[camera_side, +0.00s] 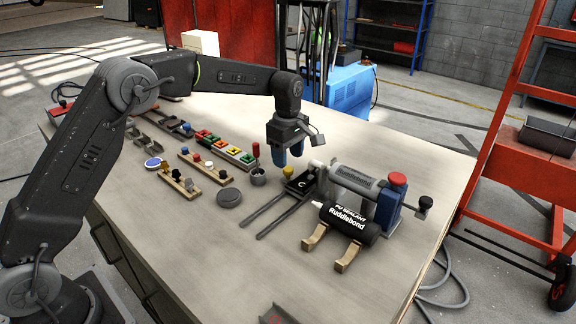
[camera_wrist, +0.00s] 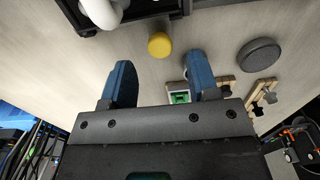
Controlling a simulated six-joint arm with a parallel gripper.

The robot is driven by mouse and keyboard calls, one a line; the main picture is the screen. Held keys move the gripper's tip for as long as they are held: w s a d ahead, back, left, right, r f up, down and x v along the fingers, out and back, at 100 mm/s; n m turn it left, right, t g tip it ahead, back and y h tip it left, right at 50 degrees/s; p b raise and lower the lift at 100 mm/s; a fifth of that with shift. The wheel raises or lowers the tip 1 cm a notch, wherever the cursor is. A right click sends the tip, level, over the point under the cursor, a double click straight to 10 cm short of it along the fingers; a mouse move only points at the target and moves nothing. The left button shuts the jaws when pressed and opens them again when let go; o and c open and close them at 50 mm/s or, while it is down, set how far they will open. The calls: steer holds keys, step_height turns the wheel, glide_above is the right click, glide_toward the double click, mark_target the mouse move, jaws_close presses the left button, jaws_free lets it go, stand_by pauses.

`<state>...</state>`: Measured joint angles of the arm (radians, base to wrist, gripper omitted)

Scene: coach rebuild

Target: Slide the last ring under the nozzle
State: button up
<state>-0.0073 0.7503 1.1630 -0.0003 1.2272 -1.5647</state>
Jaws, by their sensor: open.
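My gripper (camera_side: 287,155) is open and empty, its blue fingers pointing down just above a yellow knob (camera_side: 288,171). In the wrist view the yellow knob (camera_wrist: 159,45) lies just beyond the gap between the fingertips of my gripper (camera_wrist: 159,62). The knob is beside a black carriage (camera_side: 302,183) at the head of two dark rails (camera_side: 268,217). A white nozzle (camera_side: 317,166) on the grey dispenser (camera_side: 355,181) is above the carriage; the nozzle also shows in the wrist view (camera_wrist: 98,12). I cannot make out a ring; the carriage's inside is mostly hidden.
A grey round disc (camera_side: 229,197) lies left of the rails. A black sealant cartridge (camera_side: 349,219) rests on wooden cradles at the front right. Wooden racks (camera_side: 207,167) and colored trays (camera_side: 224,147) stand further left.

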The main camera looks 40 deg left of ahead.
steer(key=shift+f, duration=1.8)
steer(key=shift+c, duration=0.5)
jaws_close()
